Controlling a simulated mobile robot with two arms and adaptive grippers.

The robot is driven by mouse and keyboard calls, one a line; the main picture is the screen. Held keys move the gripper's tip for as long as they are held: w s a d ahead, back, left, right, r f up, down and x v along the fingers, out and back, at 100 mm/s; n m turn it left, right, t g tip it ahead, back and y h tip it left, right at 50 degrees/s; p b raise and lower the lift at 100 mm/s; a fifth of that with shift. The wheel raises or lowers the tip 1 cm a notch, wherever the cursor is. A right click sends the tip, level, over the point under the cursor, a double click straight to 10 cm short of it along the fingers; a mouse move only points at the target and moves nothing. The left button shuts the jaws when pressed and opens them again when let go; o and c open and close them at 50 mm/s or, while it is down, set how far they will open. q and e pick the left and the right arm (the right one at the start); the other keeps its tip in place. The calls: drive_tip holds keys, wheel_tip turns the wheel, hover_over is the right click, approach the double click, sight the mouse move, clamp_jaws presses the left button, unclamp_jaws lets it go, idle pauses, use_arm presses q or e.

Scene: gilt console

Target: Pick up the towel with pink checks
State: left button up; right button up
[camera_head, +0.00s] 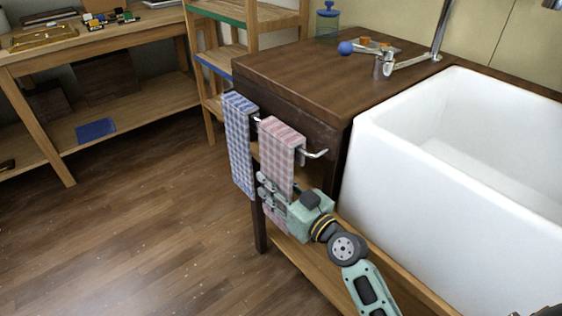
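The towel with pink checks (281,150) hangs over a metal rail on the side of the dark wooden counter. A towel with blue checks (239,140) hangs to its left on the same rail. I cannot tell whether the fingers touch or enclose the cloth.
The rail's free end (316,154) sticks out right of the pink towel. A white sink (400,165) stands at the right, with a faucet (383,66) and a blue-lidded jar (327,22) on the counter (300,65). A low wooden shelf (300,262) lies below. The floor (140,230) at left is clear.

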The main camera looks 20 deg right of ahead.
drive_tip(key=shift+c, duration=0.5)
clamp_jaws()
drive_tip(key=shift+r, duration=0.1)
